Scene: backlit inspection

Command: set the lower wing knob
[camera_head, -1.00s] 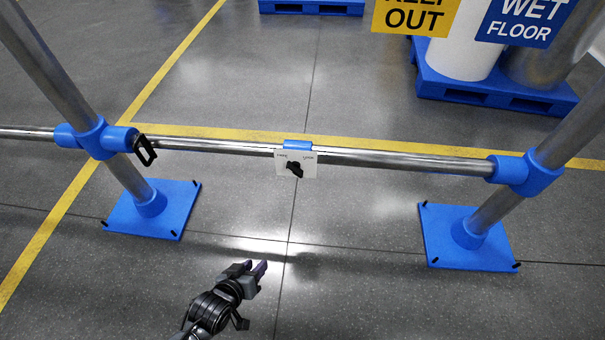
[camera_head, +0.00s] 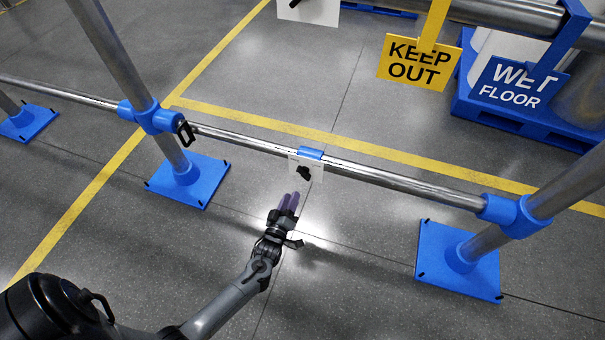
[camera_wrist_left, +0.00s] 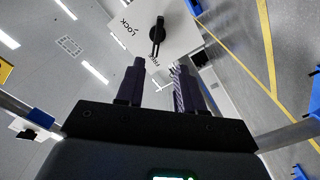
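The lower wing knob (camera_head: 304,173) is a small black knob on a white plate (camera_head: 316,167), clipped by a blue bracket to the low rail in the head view. My right gripper is not in view.
The low rail (camera_head: 390,178) runs between blue-footed posts. A black latch-like piece (camera_head: 186,132) hangs at the left joint. An upper rail (camera_head: 510,14) carries KEEP OUT (camera_head: 418,62) and WET FLOOR (camera_head: 518,82) signs. Another white plate (camera_head: 312,10) is cut off at the top. Floor around the gripper is clear.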

